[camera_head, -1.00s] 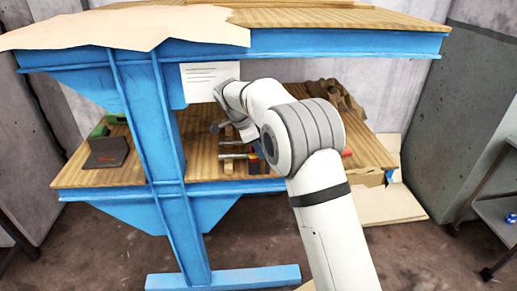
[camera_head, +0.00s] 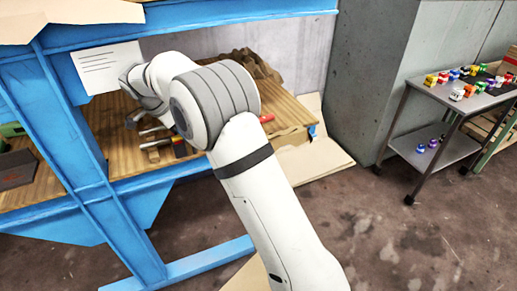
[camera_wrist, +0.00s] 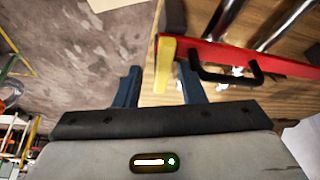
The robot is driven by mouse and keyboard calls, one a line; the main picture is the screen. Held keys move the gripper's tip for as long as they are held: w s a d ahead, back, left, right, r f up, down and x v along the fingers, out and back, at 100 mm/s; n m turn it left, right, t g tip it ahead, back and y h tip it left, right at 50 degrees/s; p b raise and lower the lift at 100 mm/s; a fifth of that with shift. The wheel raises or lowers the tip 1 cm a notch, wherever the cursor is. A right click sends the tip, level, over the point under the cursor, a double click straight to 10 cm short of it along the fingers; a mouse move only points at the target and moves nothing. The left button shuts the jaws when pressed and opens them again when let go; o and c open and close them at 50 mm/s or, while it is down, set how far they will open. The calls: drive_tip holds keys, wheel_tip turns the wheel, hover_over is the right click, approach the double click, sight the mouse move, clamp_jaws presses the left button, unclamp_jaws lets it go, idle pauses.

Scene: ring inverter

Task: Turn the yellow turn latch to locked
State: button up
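The yellow turn latch (camera_wrist: 165,64) is a short flat bar at the left end of a red strip (camera_wrist: 240,58) with a black handle (camera_wrist: 227,76). My gripper (camera_wrist: 158,72) is open, with two blue fingers apart. In the wrist view the latch reaches down between the fingertips, close to the right finger, with a clear gap to the left finger. I cannot tell whether the right finger touches it.
The device lies on a wooden shelf (camera_head: 122,150) in a blue frame (camera_head: 68,150). Metal cylinders (camera_wrist: 285,25) lie beyond the red strip. Crumpled brown paper (camera_head: 250,64) is at the back. A grey cart (camera_head: 425,95) with small coloured objects stands right. The floor between is open.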

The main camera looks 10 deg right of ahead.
drive_tip(key=s+d+r+n+t+y+p, duration=0.1)
drive_tip(key=s+d+r+n+y+p, duration=0.1)
drive_tip(key=r+n+p, duration=0.35)
drive_tip(key=s+d+r+n+t+y+p, duration=0.1)
drive_tip(key=s+d+r+n+y+p, duration=0.15)
drive_tip(key=n+p, duration=0.6)
drive_tip(key=s+d+r+m+g+b, duration=0.1)
drive_tip(key=s+d+b, duration=0.6)
drive_tip(key=s+d, duration=0.9)
drive_tip(key=shift+s+r+h+b, duration=0.25)
drive_tip(key=shift+s+h+b, duration=0.15)
drive_tip(key=shift+s, duration=1.7)
drive_tip(key=shift+s, duration=0.1)
